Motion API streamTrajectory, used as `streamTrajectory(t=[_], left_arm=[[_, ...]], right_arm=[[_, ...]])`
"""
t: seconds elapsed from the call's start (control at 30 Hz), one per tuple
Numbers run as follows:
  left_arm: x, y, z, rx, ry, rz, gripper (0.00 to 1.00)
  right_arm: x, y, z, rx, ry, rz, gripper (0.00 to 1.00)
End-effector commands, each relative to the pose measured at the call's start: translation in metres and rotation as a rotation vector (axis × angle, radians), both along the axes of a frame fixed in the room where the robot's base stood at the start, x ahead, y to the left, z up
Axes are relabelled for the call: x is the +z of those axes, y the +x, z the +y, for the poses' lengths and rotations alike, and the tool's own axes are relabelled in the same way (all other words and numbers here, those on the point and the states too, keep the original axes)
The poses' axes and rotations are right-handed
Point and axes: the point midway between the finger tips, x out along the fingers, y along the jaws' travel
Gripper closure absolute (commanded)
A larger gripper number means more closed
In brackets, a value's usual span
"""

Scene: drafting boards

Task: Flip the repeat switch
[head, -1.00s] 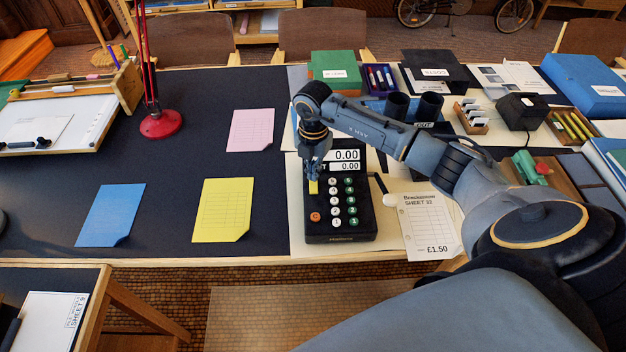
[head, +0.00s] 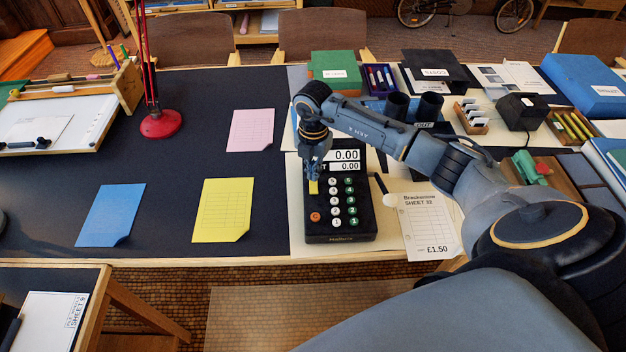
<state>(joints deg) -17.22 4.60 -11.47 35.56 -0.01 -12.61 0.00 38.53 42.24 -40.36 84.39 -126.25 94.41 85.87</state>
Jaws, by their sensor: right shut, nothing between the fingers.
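A black adding machine (head: 355,231) stands on the cream mat near the table's front edge. Its two displays read 0.00, and several white, green and orange round keys cover its face. A black lever with a pale end (head: 381,188) sticks out at its right side. A small yellow piece (head: 313,187) shows on the machine's upper left, just below my right gripper (head: 313,176). The right gripper is shut and points down over that spot; I cannot tell whether it touches the yellow piece. The repeat switch's label cannot be made out. My left gripper is not in view.
A price sheet (head: 428,225) lies right of the machine. Yellow (head: 222,211), blue (head: 110,215) and pink (head: 250,130) sheets lie on the dark mat to the left. Two black cups (head: 429,107) stand behind my right arm. A red lamp (head: 161,124) stands at the back left.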

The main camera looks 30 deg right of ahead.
Motion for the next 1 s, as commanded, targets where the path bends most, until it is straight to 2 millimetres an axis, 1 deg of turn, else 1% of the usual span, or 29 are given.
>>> streamTrajectory(t=[0.27,1.0], left_arm=[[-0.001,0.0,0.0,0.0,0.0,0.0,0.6],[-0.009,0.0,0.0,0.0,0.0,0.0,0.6]], right_arm=[[-0.001,0.0,0.0,0.0,0.0,0.0,1.0],[-0.013,0.0,0.0,0.0,0.0,0.0,1.0]])
